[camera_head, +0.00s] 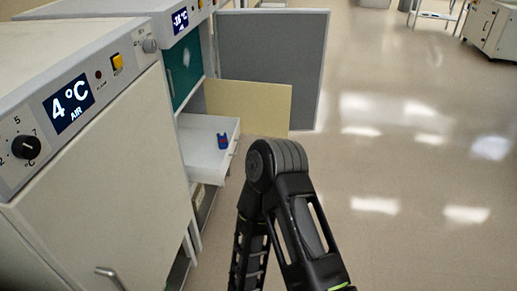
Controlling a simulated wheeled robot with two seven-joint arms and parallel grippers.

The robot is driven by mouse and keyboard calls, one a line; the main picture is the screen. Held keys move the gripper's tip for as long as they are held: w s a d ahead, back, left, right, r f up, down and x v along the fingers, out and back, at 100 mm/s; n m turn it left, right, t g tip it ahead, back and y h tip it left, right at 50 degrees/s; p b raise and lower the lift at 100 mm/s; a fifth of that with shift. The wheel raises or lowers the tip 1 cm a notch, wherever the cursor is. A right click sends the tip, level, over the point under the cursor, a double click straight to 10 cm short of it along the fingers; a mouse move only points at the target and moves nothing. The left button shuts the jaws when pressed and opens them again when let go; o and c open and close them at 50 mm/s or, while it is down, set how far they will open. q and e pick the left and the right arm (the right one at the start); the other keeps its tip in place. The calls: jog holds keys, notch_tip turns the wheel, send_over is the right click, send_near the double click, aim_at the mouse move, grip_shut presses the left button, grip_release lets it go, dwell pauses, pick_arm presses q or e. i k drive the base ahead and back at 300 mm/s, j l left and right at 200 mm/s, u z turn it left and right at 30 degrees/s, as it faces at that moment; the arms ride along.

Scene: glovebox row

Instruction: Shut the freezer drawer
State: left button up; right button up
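The freezer drawer (207,150) is a white, shallow drawer standing pulled out of the freezer unit with the display reading about -18 (180,20). A small blue and red item (223,141) rests in the drawer. The freezer's grey door (290,55) stands wide open behind the drawer. One of my black arms rises from the bottom of the view, its bent joint just right of the drawer's front and covering part of the space there. Neither of my grippers shows in this view.
A nearer cabinet with a "4 °C AIR" display (68,103) fills the left side, its door closed, with a metal handle (110,275) low down. A cream panel (250,105) stands behind the drawer. Open floor (420,190) lies to the right.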

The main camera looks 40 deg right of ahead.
aim_at(205, 163)
jog(key=k+j+z, duration=0.1)
jog(key=z, duration=0.4)
jog(key=k+z, duration=0.15)
jog(key=z, duration=0.35)
jog(key=i+u, duration=0.1)
jog(key=u, duration=0.25)
jog(key=i+l+u, duration=0.1)
jog(key=u, duration=0.3)
jog(key=l+u, duration=0.1)
jog(key=u, duration=0.25)
jog(key=i+l+u, duration=0.15)
jog(key=l, duration=0.25)
jog(key=i+l+u, duration=0.15)
jog(key=l, duration=0.25)
jog(key=i+l+u, duration=0.1)
jog(key=l, duration=0.35)
jog(key=i+l+u, duration=0.15)
jog(key=l, duration=0.3)
jog(key=i+l+u, duration=0.15)
jog(key=l, duration=0.3)
jog(key=i+l, duration=0.1)
jog(key=l, duration=0.45)
jog(key=i+l, duration=0.1)
jog(key=l, duration=0.4)
jog(key=i+l, duration=0.15)
jog(key=l, duration=0.4)
